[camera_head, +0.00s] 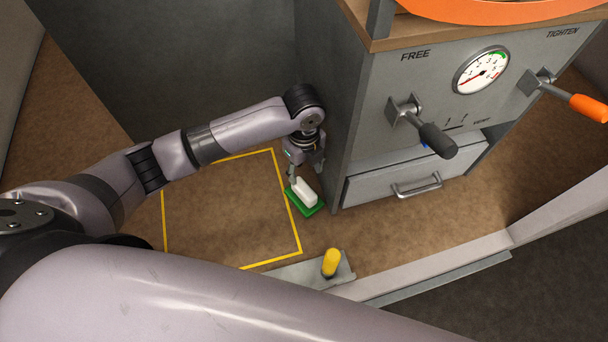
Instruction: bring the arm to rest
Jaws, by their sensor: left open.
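My left arm reaches in from the left, and my left gripper (306,177) points down beside the lower left corner of the grey cabinet. Its fingers are apart, just above and behind a white block (304,190) on a green base (313,210). I cannot tell whether a fingertip touches the block. The green base lies across the right side of a yellow outlined square (289,213) on the brown floor. My right gripper is not in view.
The grey cabinet (362,140) stands close right of my gripper, with a gauge (482,72), a black-handled lever (437,140), an orange-handled lever (588,108) and a drawer (415,172). A yellow peg (331,262) stands on a grey plate (290,274) in front. The outlined square's middle is clear.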

